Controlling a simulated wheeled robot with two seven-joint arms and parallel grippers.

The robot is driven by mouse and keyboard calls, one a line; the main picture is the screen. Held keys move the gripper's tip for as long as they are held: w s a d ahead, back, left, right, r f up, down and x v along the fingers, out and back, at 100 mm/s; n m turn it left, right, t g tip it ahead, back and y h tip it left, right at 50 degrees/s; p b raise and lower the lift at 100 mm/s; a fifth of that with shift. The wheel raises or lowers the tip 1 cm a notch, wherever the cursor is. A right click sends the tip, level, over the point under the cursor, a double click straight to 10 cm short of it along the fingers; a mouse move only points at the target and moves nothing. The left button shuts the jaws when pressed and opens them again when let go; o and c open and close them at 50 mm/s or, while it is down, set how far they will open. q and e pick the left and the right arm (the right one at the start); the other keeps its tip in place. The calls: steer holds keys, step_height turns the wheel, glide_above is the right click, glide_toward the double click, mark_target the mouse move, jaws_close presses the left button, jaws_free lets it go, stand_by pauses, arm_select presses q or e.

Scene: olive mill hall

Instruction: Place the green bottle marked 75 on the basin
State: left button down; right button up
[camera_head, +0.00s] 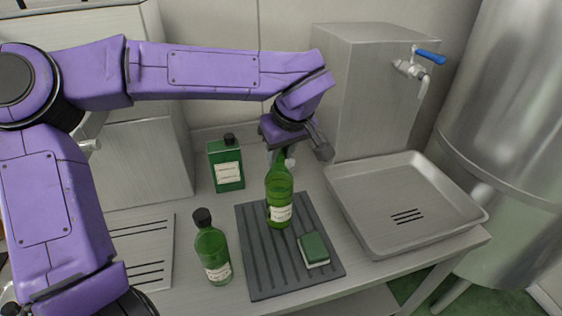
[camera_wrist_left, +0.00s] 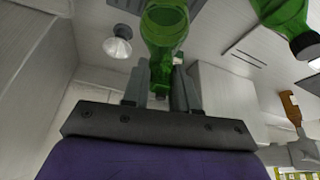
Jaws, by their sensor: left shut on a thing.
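A green bottle (camera_head: 279,190) with a pale label stands upright, over or on the ribbed dark mat (camera_head: 253,262); I cannot tell if its base touches. The number on its label is too small to read. My left gripper (camera_head: 283,152) is shut on its neck from above. The left wrist view shows the bottle (camera_wrist_left: 163,40) between the two fingers (camera_wrist_left: 160,88). The basin (camera_head: 375,218), a shallow metal tray with slots in its floor, lies to the right of the mat and is empty. My right gripper is not in view.
A black-capped green bottle (camera_head: 212,250) stands left of the mat. A square green tin (camera_head: 226,166) stands behind. A green sponge (camera_head: 313,249) lies on the mat's front right. A metal tank with a blue-handled tap (camera_head: 430,56) rises behind the basin.

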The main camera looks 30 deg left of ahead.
mark_target(281, 165)
arm_select(q)
steer(key=shift+w+a+f, duration=0.2)
steer(key=shift+w+f, duration=0.3)
steer(key=shift+f, duration=0.05)
steer(key=shift+w+f, duration=0.2)
steer(key=shift+f, duration=1.6)
steer(key=c, duration=0.9)
jaws_free()
steer(key=shift+s+f, duration=0.1)
